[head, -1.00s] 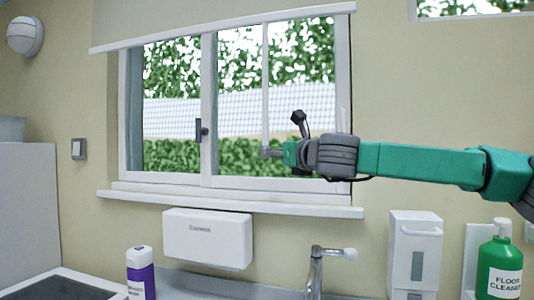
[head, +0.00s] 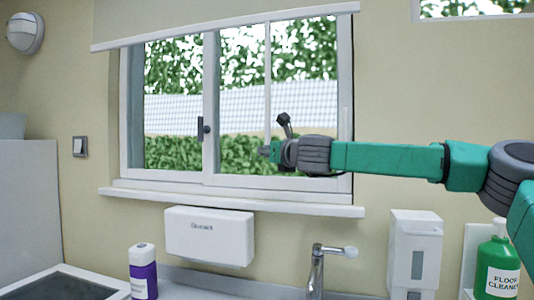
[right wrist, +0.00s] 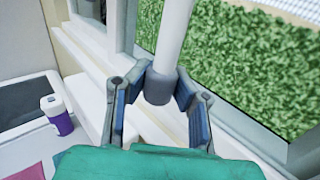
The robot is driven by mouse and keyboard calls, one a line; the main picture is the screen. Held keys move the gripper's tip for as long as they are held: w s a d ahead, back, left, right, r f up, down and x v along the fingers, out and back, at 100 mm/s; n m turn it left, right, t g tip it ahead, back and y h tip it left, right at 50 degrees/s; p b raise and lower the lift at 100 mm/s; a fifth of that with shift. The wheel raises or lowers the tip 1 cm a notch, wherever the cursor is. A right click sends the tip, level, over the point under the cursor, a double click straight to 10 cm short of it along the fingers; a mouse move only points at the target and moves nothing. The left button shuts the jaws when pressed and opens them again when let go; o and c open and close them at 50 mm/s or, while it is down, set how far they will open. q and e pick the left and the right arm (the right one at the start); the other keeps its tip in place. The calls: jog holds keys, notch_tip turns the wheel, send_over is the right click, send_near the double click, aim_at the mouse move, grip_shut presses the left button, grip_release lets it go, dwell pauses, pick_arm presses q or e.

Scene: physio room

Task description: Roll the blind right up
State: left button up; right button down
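The blind (head: 225,27) is a pale sheet across the top of the window, its bottom bar slightly tilted and higher at the right. A thin white wand (head: 267,80) hangs down in front of the right pane. My right gripper (head: 262,150) reaches in from the right, at the wand's lower end. In the right wrist view, the wand's grey end cap (right wrist: 160,87) lies between the two fingers of the gripper (right wrist: 163,75). The fingers look open, with a little room beside the cap; contact at the fingertips is unclear. My left gripper is out of view.
The window sill (head: 230,203) runs below the gripper. Beneath are a white dispenser (head: 209,235), a tap (head: 318,268) and a soap dispenser (head: 415,255). A green floor cleaner bottle (head: 497,268) stands at right, a purple-and-white bottle (head: 143,272) at left.

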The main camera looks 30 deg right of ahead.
aim_at(269, 27)
jog(key=shift+r, duration=0.1)
jog(key=shift+r+p, duration=0.35)
notch_tip(269, 27, up, 24)
jog(key=p, duration=1.5)
jog(key=shift+f, duration=0.25)
notch_tip(269, 27, up, 10)
jog(key=p, duration=0.3)
jog(key=shift+d+r, duration=0.1)
jog(key=c, duration=1.5)
grip_release()
jog(key=shift+c, duration=0.2)
jog(key=shift+o, duration=1.2)
jog(key=shift+d, duration=0.1)
